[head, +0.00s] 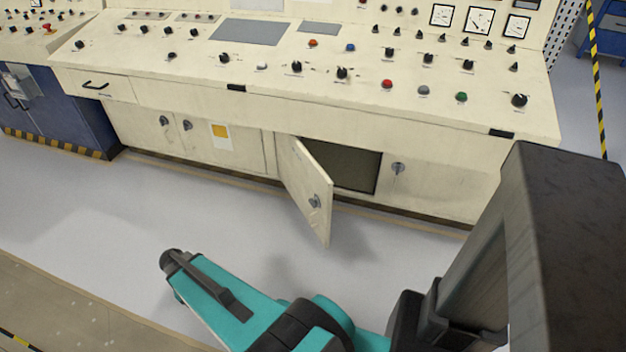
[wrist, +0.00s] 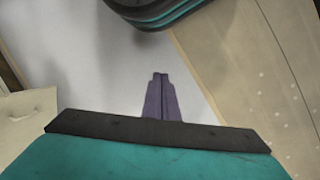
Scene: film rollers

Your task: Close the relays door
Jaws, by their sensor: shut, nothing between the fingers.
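A cream cabinet door (head: 308,189) in the lower front of the control console stands open in the head view. It is hinged on its left side and swings out over the floor, with a small grey handle (head: 314,201) near its free edge. The dark opening (head: 355,168) shows to its right. No readable label marks it as the relays door. My gripper (wrist: 158,76) shows in the wrist view, its fingers together and empty above the pale floor. I cannot make out its fingertips in the head view, where my teal arm is in front of the door, apart from it.
The cream console (head: 300,105) runs across the back, with knobs and buttons on top. Closed doors with handles lie left and right of the opening. A blue cabinet (head: 60,110) stands at the left. Grey floor (head: 120,205) in front of the console is clear.

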